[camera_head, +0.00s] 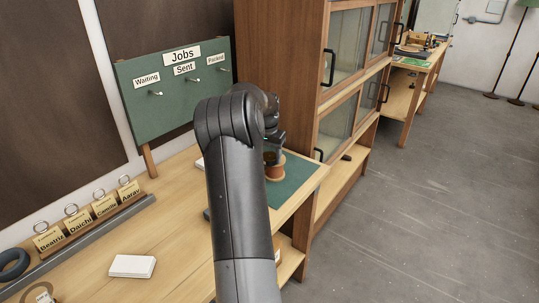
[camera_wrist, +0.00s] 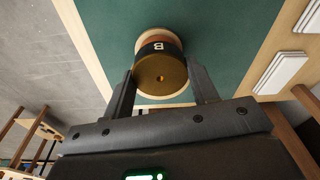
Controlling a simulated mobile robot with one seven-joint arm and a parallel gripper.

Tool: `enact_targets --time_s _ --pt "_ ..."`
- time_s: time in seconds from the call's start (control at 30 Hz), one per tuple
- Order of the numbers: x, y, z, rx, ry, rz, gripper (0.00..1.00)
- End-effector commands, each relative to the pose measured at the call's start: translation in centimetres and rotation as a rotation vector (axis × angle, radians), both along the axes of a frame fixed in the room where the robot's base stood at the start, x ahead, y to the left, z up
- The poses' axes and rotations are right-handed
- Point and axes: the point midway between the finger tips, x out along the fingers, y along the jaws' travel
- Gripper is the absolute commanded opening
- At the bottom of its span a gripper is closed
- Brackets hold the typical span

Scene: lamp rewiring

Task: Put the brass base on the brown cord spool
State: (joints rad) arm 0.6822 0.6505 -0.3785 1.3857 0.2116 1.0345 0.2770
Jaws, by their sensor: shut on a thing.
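My gripper (camera_wrist: 162,84) is shut on the brass base (camera_wrist: 160,74), a round brass disc with a black band marked "B", held between the two fingers in the wrist view. The brown cord spool (camera_wrist: 152,38) shows just behind it, with a pale flange and brown winding, and the base covers much of it. In the head view the brown spool (camera_head: 275,169) stands upright on the green mat (camera_head: 292,182), with my gripper above it, partly hidden by my arm. I cannot tell whether the base touches the spool.
White blocks (camera_wrist: 281,72) lie to the right of the mat in the wrist view. The green Jobs board (camera_head: 175,88) stands behind the bench, and a glass-door cabinet (camera_head: 345,60) rises beyond the mat. Name tags (camera_head: 90,217) and a white card stack (camera_head: 132,266) are at left.

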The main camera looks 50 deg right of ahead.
Motion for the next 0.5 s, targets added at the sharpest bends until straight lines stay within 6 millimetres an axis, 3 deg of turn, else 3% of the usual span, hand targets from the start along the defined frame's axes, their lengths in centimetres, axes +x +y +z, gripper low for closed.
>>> enact_targets --time_s 0.03,0.07,0.3,0.5 --pt "-0.01 -0.01 -0.16 0.0 0.0 0.0 0.19" --pt "-0.01 0.0 -0.21 0.001 0.0 0.0 0.55" --pt "-0.01 0.02 -0.18 0.001 0.0 0.0 0.74" --pt "-0.01 0.01 -0.16 0.001 0.0 0.0 0.75"
